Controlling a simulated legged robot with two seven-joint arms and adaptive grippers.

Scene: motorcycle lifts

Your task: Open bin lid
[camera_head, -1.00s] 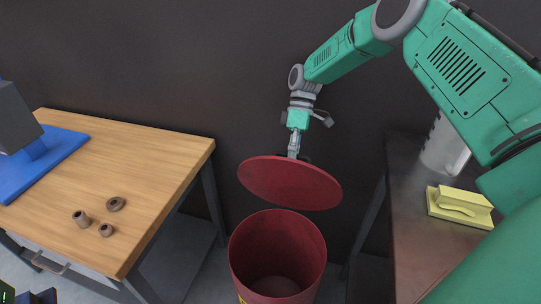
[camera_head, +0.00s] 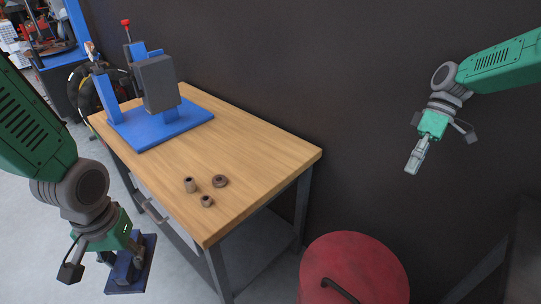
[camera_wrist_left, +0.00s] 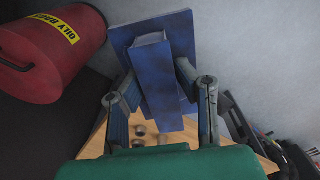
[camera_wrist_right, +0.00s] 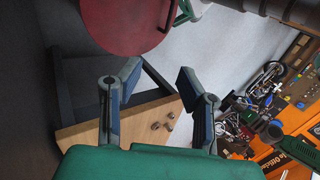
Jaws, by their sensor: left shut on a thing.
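The red bin shows at the bottom right of the head view. Its round red lid (camera_head: 365,262) lies on top, with a dark curved handle. In the left wrist view the red bin (camera_wrist_left: 75,55) has a yellow "OILY RAGS" label. The lid also shows in the right wrist view (camera_wrist_right: 125,18). My left gripper (camera_head: 120,258) is at the lower left, shut on a dark blue block with a plate (camera_head: 138,270); the block fills the space between its fingers (camera_wrist_left: 160,75). My right gripper (camera_head: 413,163) is up and right of the bin, its fingers apart and empty (camera_wrist_right: 158,85).
A wooden table (camera_head: 262,165) stands left of the bin, with a blue and grey press (camera_head: 160,85) and several small brown metal parts (camera_head: 220,181) on it. A dark wall is behind. A dark table edge (camera_head: 520,265) is at the lower right.

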